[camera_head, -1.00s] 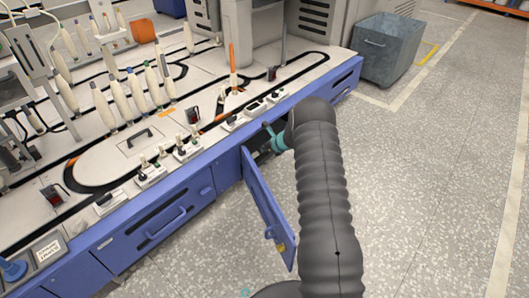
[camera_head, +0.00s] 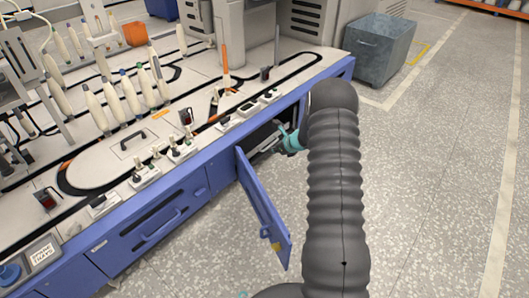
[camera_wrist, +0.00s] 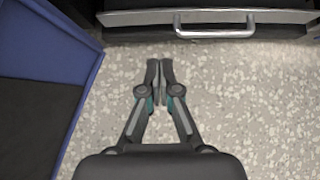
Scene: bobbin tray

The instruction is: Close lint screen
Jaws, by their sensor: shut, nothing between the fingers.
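A dark panel or drawer front with a metal bar handle (camera_wrist: 214,30), apparently the lint screen, lies across the top of the wrist view. It also shows partly inside the cabinet opening in the head view (camera_head: 266,139). How far it sticks out is hard to tell. My gripper (camera_wrist: 161,62) is shut and empty, with its fingertips just below the handle's left end in the picture and apparently apart from it. In the head view my arm hides most of my gripper; a teal part shows by the opening.
A blue cabinet door (camera_head: 262,208) hangs open left of my arm; it also shows at left in the wrist view (camera_wrist: 75,75). Bobbins stand on the white worktop (camera_head: 112,158). A grey bin (camera_head: 374,48) stands beyond the bench. Speckled floor at right is clear.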

